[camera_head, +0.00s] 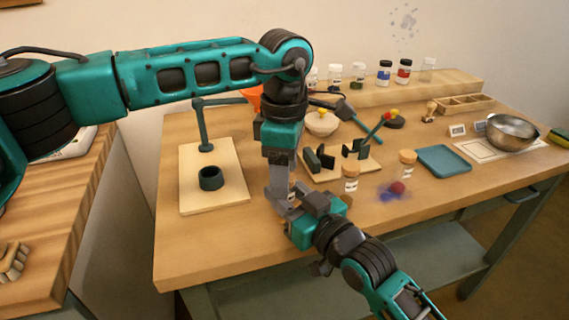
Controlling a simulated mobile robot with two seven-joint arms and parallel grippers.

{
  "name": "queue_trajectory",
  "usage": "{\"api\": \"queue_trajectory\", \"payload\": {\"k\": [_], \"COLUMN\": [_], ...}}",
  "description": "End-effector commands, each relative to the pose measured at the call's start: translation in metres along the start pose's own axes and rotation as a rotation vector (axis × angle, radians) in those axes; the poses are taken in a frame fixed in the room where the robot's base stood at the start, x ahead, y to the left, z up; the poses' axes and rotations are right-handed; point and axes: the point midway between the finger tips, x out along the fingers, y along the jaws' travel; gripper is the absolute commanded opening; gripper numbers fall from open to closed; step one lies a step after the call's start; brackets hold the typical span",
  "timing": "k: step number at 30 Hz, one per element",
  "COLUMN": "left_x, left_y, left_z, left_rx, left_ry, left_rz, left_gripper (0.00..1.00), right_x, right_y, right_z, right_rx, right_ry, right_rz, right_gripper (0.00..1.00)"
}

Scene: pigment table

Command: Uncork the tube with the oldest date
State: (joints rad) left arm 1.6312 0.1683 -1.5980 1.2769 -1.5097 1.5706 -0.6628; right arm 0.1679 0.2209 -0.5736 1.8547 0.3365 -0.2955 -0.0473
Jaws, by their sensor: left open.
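Two small corked tubes stand on the table, the nearer tube (350,180) just right of my grippers and the farther tube (407,164) to its right. Both have pale labels; the dates are too small to read. My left gripper (282,192) points down over the table's front middle, left of the nearer tube, and is open. My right gripper (297,202) reaches in from the lower right and meets the left one, overlapping it in the picture. Its fingers are partly hidden, so I cannot tell whether it grips anything. Whatever lies between the grippers is hidden.
A wooden board with a stand (205,145) and dark ring (211,178) is left. A rack with dark holders (330,172) stands behind the grippers. A blue tray (443,159) and metal bowl (513,132) are right. Several jars line the back shelf (400,91).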

Motion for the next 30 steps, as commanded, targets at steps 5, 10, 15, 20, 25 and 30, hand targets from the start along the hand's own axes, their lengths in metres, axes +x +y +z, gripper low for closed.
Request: {"api": "queue_trajectory", "payload": {"k": [5, 10, 15, 20, 25, 30], "left_x": [-0.0002, -0.0004, -0.0005, -0.0006, -0.001, -0.0053], "left_y": [0.0, 0.0001, 0.0001, 0.0001, 0.0001, 0.0004], "left_z": [-0.0002, -0.0002, -0.0002, -0.0002, -0.0001, -0.0002], "left_rx": [0.0, 0.0, 0.0, 0.0, 0.0, 0.0], "left_ry": [0.0, 0.0, 0.0, 0.0, 0.0, 0.0], "left_rz": [0.0, 0.0, 0.0, 0.0, 0.0, 0.001], "left_gripper": [0.53, 0.36, 0.2, 0.05, 0.0, 0.0], "right_x": [0.0, 0.0, 0.0, -0.0001, -0.0001, -0.0001], "right_y": [-0.0001, -0.0001, 0.0, 0.0, 0.0, 0.0001], "right_z": [0.0004, 0.0004, 0.0004, 0.0004, 0.0005, 0.0008], "right_rx": [0.0, 0.0, 0.0, 0.0, 0.0, 0.0], "right_ry": [-0.001, -0.001, -0.001, -0.001, -0.001, -0.002], "right_rz": [0.0, 0.0, 0.0, 0.0, 0.0, 0.0], "right_gripper": [0.0, 0.0, 0.0, 0.0, 0.0, 0.0]}}
